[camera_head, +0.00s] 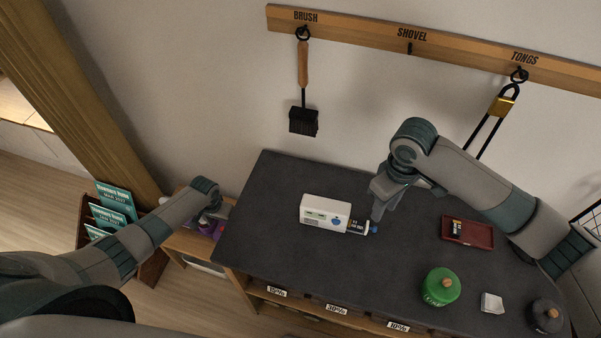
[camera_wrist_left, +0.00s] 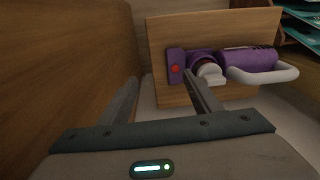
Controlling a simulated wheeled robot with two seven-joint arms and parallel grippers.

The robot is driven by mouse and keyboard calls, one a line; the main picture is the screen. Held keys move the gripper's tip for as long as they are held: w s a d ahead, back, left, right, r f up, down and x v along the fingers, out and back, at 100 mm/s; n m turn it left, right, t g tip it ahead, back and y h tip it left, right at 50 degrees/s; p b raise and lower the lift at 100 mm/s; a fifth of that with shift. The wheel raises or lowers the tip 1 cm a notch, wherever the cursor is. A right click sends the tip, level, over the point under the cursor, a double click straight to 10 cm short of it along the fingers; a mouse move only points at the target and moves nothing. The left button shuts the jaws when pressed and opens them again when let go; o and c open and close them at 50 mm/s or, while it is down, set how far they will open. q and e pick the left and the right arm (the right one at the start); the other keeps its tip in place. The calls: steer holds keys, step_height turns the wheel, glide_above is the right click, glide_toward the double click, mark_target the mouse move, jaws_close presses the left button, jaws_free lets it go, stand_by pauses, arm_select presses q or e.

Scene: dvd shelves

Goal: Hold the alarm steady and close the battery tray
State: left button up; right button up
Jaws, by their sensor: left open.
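The alarm (camera_head: 325,211) is a white box lying on the dark tabletop. Its battery tray (camera_head: 357,227) sticks out of its right side, with dark, printed contents and a blue end. My right gripper (camera_head: 376,210) is low over the table beside the tray's outer end; I cannot tell whether it touches or whether its fingers are open. My left gripper is off the table's left side, away from the alarm. In the left wrist view the left gripper (camera_wrist_left: 160,82) is open, with nothing between its fingers.
A purple handheld device (camera_wrist_left: 245,62) stands beyond the left gripper by a wooden panel (camera_wrist_left: 165,35). On the table (camera_head: 270,235) are a red tray (camera_head: 480,237), a green jar (camera_head: 440,289), white notes (camera_head: 492,303) and a dark pot (camera_head: 546,315). The table left of the alarm is clear.

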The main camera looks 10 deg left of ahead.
arm_select(q)
steer(key=w+r+m+t, duration=0.1)
steer(key=w+r+m, duration=0.1)
steer(key=w+r, duration=1.05)
step_height(320, 180, up, 26)
steer(key=m+g, duration=0.2)
steer(key=m, duration=1.4)
glide_above(312, 212)
steer(key=w, duration=0.2)
steer(key=shift+w+a+f+h, duration=0.15)
steer(key=shift+f+h, duration=0.05)
steer(key=shift+h, duration=0.1)
steer(key=shift+f, duration=0.1)
step_height(312, 212, down, 17)
steer(key=shift+f, duration=0.15)
